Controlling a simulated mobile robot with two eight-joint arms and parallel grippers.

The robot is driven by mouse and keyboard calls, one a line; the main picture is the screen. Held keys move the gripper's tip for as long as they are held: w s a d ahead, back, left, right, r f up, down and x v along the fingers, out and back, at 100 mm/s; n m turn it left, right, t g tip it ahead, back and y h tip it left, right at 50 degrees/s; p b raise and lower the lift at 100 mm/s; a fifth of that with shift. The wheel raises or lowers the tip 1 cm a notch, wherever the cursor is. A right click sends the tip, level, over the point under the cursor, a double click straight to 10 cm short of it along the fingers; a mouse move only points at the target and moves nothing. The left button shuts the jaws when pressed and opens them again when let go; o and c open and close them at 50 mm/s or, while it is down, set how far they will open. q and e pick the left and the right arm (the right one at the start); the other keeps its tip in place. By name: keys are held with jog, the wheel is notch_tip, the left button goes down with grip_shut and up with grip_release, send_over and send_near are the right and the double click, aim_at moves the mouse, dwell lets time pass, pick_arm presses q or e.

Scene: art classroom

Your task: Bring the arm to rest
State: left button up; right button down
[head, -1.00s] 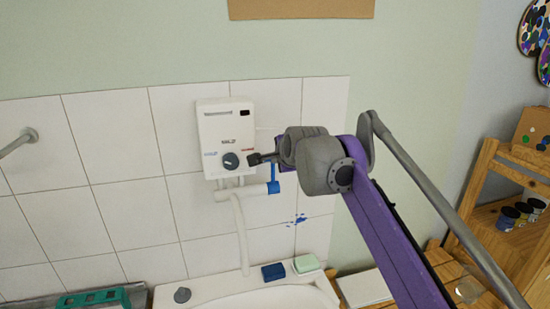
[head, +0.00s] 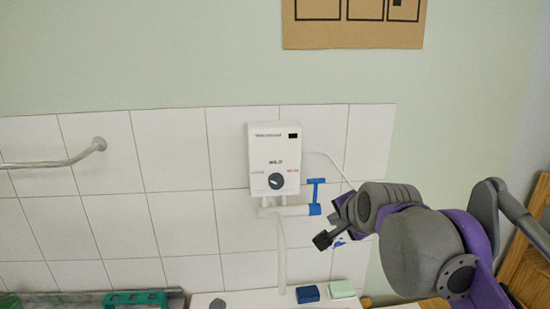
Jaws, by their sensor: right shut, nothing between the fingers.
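My right gripper (head: 324,240) is at the lower right of the head view, at the end of my purple and grey right arm (head: 420,245). It is shut and holds nothing. It is to the right of and below the white wall water heater (head: 275,160), clear of its dark dial (head: 276,181). The blue valve handle (head: 315,193) on the pipe is just above and left of the gripper, apart from it as far as the picture shows. My left gripper is not in view.
A white sink rim (head: 240,299) runs along the bottom, with a blue sponge (head: 307,294) and a pale green soap bar (head: 342,289) on it. A green rack (head: 135,298) stands at lower left. A grey wall rail (head: 50,164) is at left. Wooden shelving (head: 528,260) is at right.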

jog(key=s+f+n+g, duration=0.2)
jog(key=s+f+n, duration=0.4)
jog(key=s+f, duration=0.6)
jog(key=s+f+n+g, duration=0.2)
jog(key=s+f+n, duration=0.5)
jog(key=s+f, duration=0.5)
notch_tip(320, 180, down, 8)
jog(key=shift+s+d+r+h, duration=0.1)
jog(key=shift+s+d+h, duration=0.05)
jog(key=shift+s+h, duration=0.15)
